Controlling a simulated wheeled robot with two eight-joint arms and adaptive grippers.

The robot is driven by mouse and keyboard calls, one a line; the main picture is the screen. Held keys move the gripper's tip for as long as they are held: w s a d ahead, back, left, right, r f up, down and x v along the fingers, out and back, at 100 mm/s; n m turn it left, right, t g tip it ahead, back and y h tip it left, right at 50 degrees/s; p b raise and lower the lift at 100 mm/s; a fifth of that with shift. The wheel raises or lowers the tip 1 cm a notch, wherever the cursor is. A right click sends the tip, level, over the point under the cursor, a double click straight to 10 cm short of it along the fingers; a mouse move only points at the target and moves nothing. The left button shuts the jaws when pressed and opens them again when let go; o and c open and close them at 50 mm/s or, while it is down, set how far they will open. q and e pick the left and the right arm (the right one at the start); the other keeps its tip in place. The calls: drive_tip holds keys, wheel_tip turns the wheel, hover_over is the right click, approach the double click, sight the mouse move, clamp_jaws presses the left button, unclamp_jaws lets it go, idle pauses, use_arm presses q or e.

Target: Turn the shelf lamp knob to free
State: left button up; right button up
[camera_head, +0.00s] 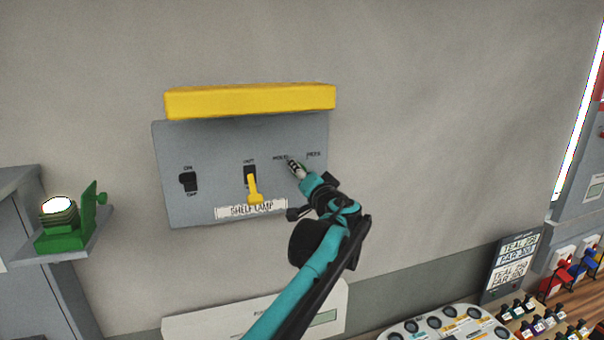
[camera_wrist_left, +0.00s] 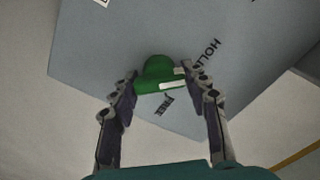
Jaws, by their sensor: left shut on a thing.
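The shelf lamp panel (camera_head: 215,150) is a grey plate on the wall with a "SHELF LAMP" label (camera_head: 250,209). Its knob is green with a white mark and shows in the left wrist view (camera_wrist_left: 156,69); in the head view my gripper mostly hides it. The words HOLD (camera_wrist_left: 207,52) and FREE (camera_wrist_left: 168,105) are printed beside it. The white mark lies on the side between the two words; I cannot tell its exact setting. My left gripper (camera_head: 296,169) is at the panel's right part, its fingers on both sides of the knob and shut on it. My right gripper is not in view.
A yellow hood (camera_head: 250,101) juts out above the panel. A black switch (camera_head: 188,182) and a yellow lever (camera_head: 254,188) sit left of the knob. A green fixture (camera_head: 62,238) stands on a bracket at the left. Trays and small bottles fill the lower right.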

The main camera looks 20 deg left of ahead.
use_arm(q)
drive_tip(key=m+b, duration=0.1)
drive_tip(key=m, duration=0.3)
drive_tip(key=shift+f, duration=0.1)
drive_tip(key=m, duration=0.4)
drive_tip(key=shift+m, duration=0.4)
drive_tip(key=m+b, duration=0.1)
drive_tip(key=m, duration=0.3)
drive_tip(key=shift+f, duration=0.1)
drive_tip(key=m, duration=0.4)
drive_tip(key=shift+m, duration=0.6)
drive_tip(key=o, duration=1.2)
drive_tip(key=shift+c, duration=0.2)
drive_tip(key=v, duration=1.2)
